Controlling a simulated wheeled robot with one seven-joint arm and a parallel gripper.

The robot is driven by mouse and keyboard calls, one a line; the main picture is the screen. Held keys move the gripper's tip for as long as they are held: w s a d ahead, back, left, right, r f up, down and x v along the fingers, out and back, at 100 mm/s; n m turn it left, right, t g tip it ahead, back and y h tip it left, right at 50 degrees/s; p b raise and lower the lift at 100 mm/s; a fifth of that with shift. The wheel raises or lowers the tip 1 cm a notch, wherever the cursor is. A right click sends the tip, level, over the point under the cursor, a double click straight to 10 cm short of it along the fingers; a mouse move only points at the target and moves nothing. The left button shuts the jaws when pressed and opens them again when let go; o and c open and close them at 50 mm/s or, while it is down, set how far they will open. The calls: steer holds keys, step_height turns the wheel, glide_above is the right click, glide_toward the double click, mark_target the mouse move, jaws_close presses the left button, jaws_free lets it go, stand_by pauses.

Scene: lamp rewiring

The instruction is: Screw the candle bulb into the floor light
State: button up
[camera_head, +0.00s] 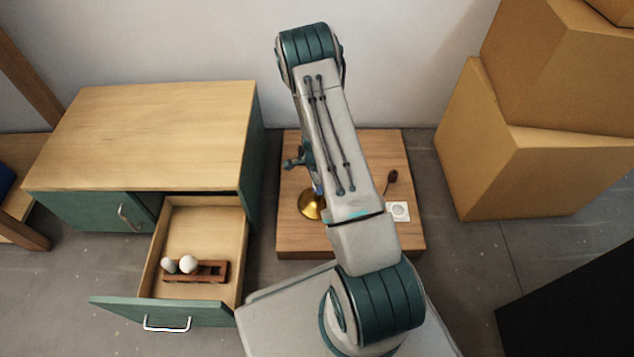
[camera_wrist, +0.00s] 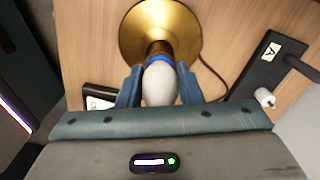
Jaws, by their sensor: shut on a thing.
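In the wrist view the white candle bulb (camera_wrist: 160,86) sits between the two blue fingers of my gripper (camera_wrist: 160,72), which is shut on it. The bulb's far end meets a blue ring (camera_wrist: 154,58) at the end of the floor light's dark stem. I cannot tell how deep the bulb sits in the socket. The floor light's round brass base (camera_wrist: 147,24) is beyond it. In the head view the brass base (camera_head: 311,206) shows beside my arm, on a wooden board. My arm hides most of the light and the bulb there.
The wooden board (camera_head: 290,240) also carries a white plate (camera_head: 398,211) and a small dark object (camera_head: 391,181). Left, a cabinet (camera_head: 150,130) has an open drawer (camera_head: 190,216) with a brown rack (camera_head: 208,272) and two white bulbs. Cardboard boxes (camera_head: 520,160) stand right.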

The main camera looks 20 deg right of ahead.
steer(key=shift+s, duration=0.1)
steer(key=m+p, duration=0.1)
steer(key=m, duration=0.2)
steer(key=shift+r, duration=0.1)
steer(key=m+p, duration=0.1)
steer(key=m, duration=0.2)
steer(key=shift+m, duration=1)
steer(key=shift+m+p, duration=0.6)
steer(key=shift+m, duration=0.1)
steer(key=m, duration=0.2)
steer(key=m+p, duration=0.1)
steer(key=shift+d+f+m, duration=0.1)
steer(key=shift+f+m, duration=0.1)
steer(key=shift+m, duration=0.2)
steer(key=o, duration=1.1)
